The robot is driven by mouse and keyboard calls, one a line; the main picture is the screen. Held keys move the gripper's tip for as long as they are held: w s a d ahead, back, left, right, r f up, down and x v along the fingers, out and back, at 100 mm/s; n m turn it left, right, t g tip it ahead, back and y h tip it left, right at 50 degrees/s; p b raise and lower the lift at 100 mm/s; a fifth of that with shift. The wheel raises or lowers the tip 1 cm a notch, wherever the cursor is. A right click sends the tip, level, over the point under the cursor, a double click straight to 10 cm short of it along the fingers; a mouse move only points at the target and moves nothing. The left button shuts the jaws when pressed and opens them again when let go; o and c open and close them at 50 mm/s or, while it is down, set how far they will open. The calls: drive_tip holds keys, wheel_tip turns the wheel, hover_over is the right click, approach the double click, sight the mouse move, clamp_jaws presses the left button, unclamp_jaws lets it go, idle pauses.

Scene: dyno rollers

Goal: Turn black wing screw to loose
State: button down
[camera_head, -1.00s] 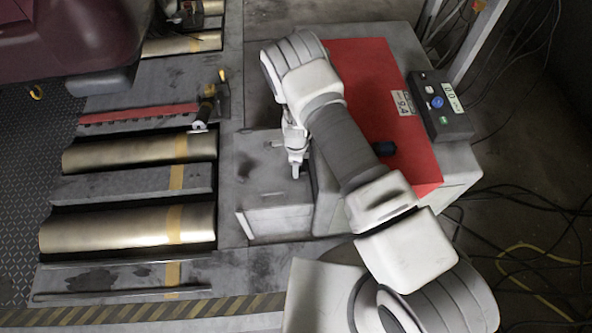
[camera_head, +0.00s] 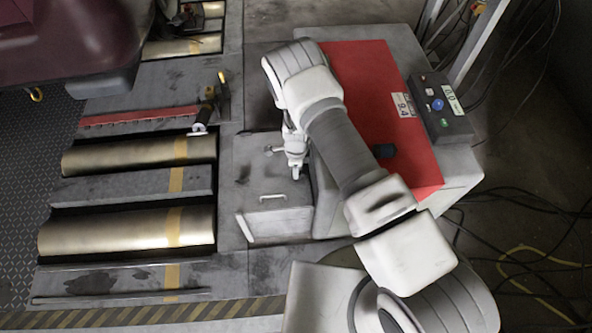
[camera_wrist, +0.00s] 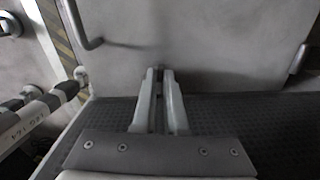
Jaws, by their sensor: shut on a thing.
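My gripper (camera_head: 296,174) is low over the grey metal cover beside the red-topped cabinet. In the wrist view, its two pale fingers (camera_wrist: 161,74) are close together, shut on a small dark piece that appears to be the black wing screw (camera_wrist: 160,70). The fingers hide most of the screw, so its angle and tightness cannot be told.
A bent handle (camera_wrist: 78,28) stands on the grey cover (camera_head: 252,178), left in the wrist view. The red-topped cabinet (camera_head: 415,150) rises close at the right, with a control box (camera_head: 440,107). Metal rollers (camera_head: 125,230) lie at the left. Cables cover the right floor.

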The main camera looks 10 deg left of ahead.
drive_tip(key=shift+s+n, duration=0.1)
drive_tip(key=shift+n, duration=0.7)
drive_tip(key=c, duration=1)
unclamp_jaws()
drive_tip(key=shift+o, duration=0.2)
wheel_tip(320, 180, up, 17)
drive_tip(key=p, duration=0.5)
drive_tip(key=shift+r, duration=0.2)
drive_tip(key=shift+r, duration=0.1)
